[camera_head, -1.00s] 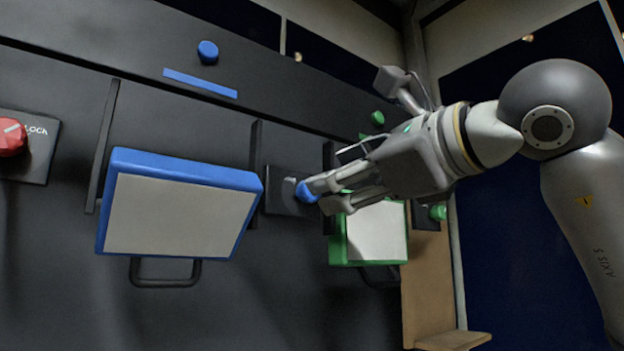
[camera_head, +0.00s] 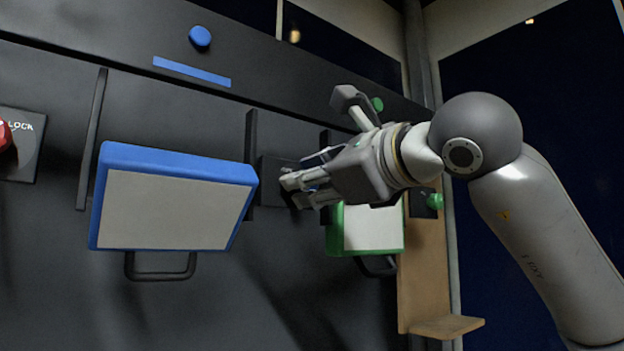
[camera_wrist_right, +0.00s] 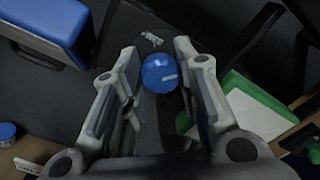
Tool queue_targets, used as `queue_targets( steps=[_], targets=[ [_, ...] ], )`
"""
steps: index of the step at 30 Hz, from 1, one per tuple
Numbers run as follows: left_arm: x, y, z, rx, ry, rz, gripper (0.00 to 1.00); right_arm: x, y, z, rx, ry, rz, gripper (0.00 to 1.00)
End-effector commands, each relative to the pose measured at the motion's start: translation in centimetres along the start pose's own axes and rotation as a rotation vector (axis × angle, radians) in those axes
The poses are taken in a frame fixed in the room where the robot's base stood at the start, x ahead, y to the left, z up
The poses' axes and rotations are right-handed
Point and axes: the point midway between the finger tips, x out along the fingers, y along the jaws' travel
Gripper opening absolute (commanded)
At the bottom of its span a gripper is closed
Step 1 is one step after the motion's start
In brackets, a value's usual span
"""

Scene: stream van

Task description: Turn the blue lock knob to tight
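The blue lock knob (camera_wrist_right: 159,73) is round, with a short white mark pointing right in the right wrist view. It sits on a dark plate (camera_head: 268,185) between the blue-framed and green-framed panels. My right gripper (camera_head: 292,190) is at the knob and mostly hides it in the head view. In the right wrist view its two fingers (camera_wrist_right: 157,50) stand on either side of the knob, open with narrow gaps; contact is not clear. A small white label (camera_wrist_right: 152,38) lies just beyond the knob. My left gripper is not in view.
A blue-framed panel (camera_head: 165,210) with a handle is left of the knob. A green-framed panel (camera_head: 372,227) is close on the right, below my right wrist. A red knob (camera_head: 5,137) is at the far left and a green knob (camera_head: 434,201) at the right.

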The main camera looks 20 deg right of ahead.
Motion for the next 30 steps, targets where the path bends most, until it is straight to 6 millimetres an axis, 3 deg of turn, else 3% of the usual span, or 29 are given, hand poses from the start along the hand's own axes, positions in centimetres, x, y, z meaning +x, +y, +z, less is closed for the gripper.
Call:
queue_targets(
  steps=[3, 11, 19, 20, 24, 30],
  targets=[
    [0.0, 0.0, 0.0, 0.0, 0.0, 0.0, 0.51, 0.0, 0.0, 0.0, -0.001, -0.001, 0.001, 0.05],
    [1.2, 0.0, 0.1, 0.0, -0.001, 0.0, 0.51, 0.0, 0.2, 0.0, 0.065, -0.004, 0.0, 0.05],
    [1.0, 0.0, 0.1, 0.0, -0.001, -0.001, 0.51, -0.1, 0.0, 0.1, 0.074, -0.003, -0.001, 0.05],
    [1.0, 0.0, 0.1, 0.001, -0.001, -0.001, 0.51, -0.1, 0.0, 0.1, 0.074, -0.003, -0.001, 0.32],
    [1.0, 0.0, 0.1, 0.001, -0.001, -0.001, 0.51, -0.1, 0.0, 0.1, 0.074, -0.003, -0.001, 0.5],
    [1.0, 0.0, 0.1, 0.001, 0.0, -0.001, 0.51, 0.0, 0.0, 0.1, 0.073, -0.002, 0.0, 0.51]
  ],
)
